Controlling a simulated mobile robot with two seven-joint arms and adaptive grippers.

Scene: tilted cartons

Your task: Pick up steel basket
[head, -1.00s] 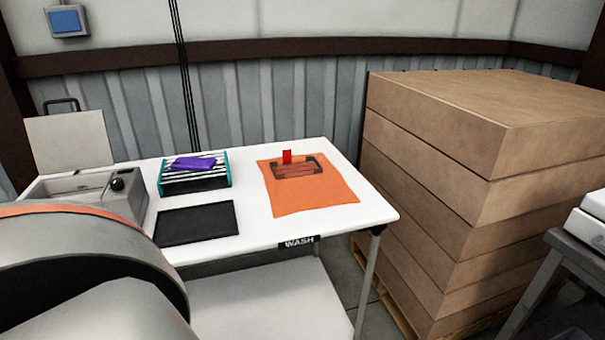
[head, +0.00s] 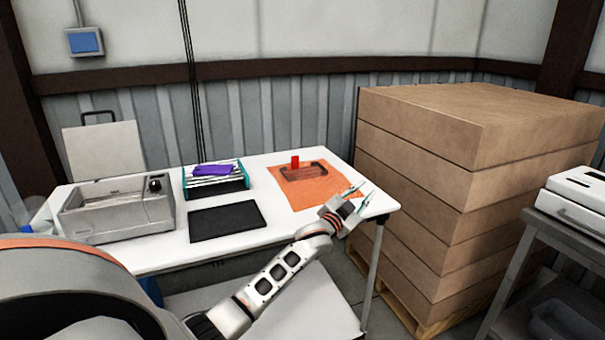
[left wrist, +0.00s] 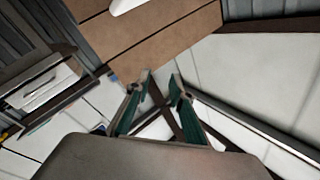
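A low dark-rimmed wire basket (head: 304,173), which looks like the steel basket, sits on an orange cloth (head: 318,194) near the right end of the white table. A red piece (head: 295,161) stands up at its back edge. My left gripper (head: 367,191) is in front of and to the right of the basket, over the table's right front corner, apart from it. The left wrist view shows its two fingers (left wrist: 162,78) spread with nothing between them; the basket cannot be made out there. My right gripper is not in view.
On the white table (head: 265,226) are a grey machine with an upright lid (head: 118,218), a teal-sided rack (head: 216,186) holding a purple item (head: 212,170), and a black mat (head: 227,221). Stacked cartons (head: 430,160) stand close by on the right, with a grey side table (head: 545,238) beyond.

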